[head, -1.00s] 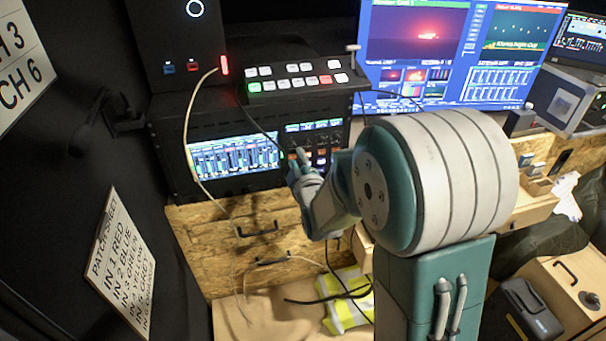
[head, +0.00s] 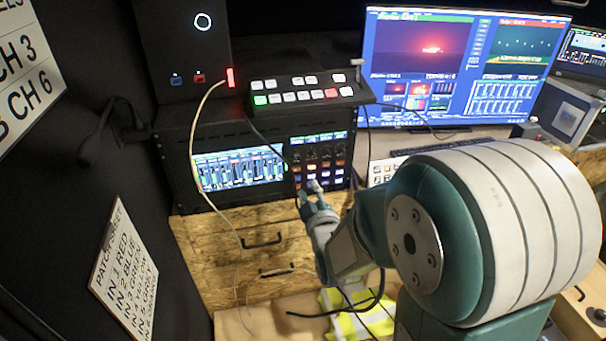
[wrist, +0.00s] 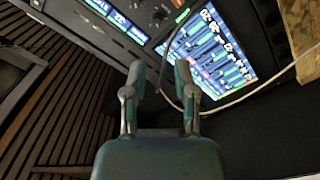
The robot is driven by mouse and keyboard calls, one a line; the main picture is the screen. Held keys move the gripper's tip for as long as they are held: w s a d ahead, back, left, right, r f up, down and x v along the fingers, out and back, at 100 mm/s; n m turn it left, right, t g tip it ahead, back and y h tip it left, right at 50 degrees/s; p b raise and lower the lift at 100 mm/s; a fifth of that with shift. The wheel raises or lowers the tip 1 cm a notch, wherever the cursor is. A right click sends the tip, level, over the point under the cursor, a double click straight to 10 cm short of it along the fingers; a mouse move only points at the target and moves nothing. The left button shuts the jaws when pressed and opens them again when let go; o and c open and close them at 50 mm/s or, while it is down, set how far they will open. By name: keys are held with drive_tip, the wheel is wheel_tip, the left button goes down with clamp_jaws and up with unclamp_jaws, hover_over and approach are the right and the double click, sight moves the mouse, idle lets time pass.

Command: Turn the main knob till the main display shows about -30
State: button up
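The control panel (head: 322,160) in the black rack carries rows of small knobs and lit buttons under a narrow lit display strip (head: 320,138). I cannot tell which knob is the main one, and the display figures are too small to read. In the wrist view, part of the panel with its knobs (wrist: 160,12) and small lit displays (wrist: 118,20) shows at the top. My gripper (head: 312,190) is in front of the panel's lower edge, apparently clear of it. In the wrist view my gripper (wrist: 160,75) has its two fingers apart with nothing held between them.
A wide mixer screen (head: 238,166) lies left of the panel, with a pale cable (head: 193,150) hanging across its left side. A button switcher (head: 305,91) sits on top of the rack. Wooden drawers (head: 250,240) are below. A large monitor (head: 460,60) stands to the right.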

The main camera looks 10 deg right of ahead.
sight(298, 159)
drive_tip(key=w+m, duration=0.2)
drive_tip(key=w, duration=0.2)
drive_tip(key=w+m, duration=0.2)
drive_tip(key=w, duration=0.2)
drive_tip(key=w+m, duration=0.2)
drive_tip(key=w, duration=0.2)
drive_tip(key=shift+d+r+m, duration=0.1)
drive_tip(key=shift+m, duration=0.2)
drive_tip(key=shift+s, duration=0.1)
clamp_jaws()
